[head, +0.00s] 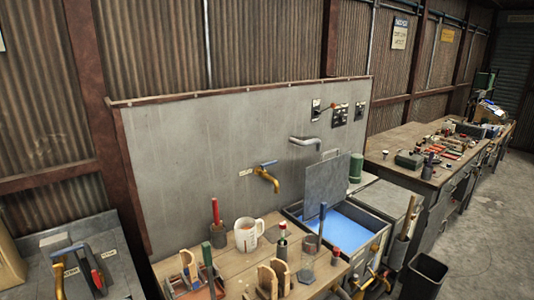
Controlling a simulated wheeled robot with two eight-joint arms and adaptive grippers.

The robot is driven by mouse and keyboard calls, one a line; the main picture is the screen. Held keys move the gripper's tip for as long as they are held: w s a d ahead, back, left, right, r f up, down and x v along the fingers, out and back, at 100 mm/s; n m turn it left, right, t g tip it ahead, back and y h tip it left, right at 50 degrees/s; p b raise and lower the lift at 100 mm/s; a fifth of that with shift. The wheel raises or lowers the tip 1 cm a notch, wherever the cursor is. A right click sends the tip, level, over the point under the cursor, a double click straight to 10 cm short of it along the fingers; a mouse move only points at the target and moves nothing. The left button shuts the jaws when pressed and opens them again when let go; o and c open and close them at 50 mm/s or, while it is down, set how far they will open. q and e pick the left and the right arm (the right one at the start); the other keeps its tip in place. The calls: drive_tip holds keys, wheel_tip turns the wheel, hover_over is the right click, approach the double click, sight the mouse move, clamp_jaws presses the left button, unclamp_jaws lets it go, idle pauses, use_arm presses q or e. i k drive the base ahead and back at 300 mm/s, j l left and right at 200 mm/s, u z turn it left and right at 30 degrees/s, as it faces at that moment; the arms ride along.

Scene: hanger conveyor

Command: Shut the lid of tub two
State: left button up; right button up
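A grey metal tub (294,215) with blue liquid (340,230) in it is set at the right end of the near bench. Its flat grey lid (325,182) stands raised, nearly upright, at the back of the tub. A flat grey top (388,206) beside it on the right may be another tub with its lid shut. No number is readable on either, so I cannot tell which is tub two. Neither of my grippers is in view.
A grey spout (306,142) and a brass tap (266,180) stick out from the back panel. A dark bin (426,277) stands on the floor.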

sight(326, 181)
drive_tip(key=i+l+u, duration=0.1)
drive_tip(key=u, duration=0.35)
drive_tip(key=i+l+u, duration=0.2)
drive_tip(key=l, duration=0.35)
drive_tip(key=l+u, duration=0.25)
drive_tip(key=l, duration=0.25)
drive_tip(key=i+l+u, duration=0.2)
drive_tip(key=l, duration=0.4)
drive_tip(key=k, duration=0.05)
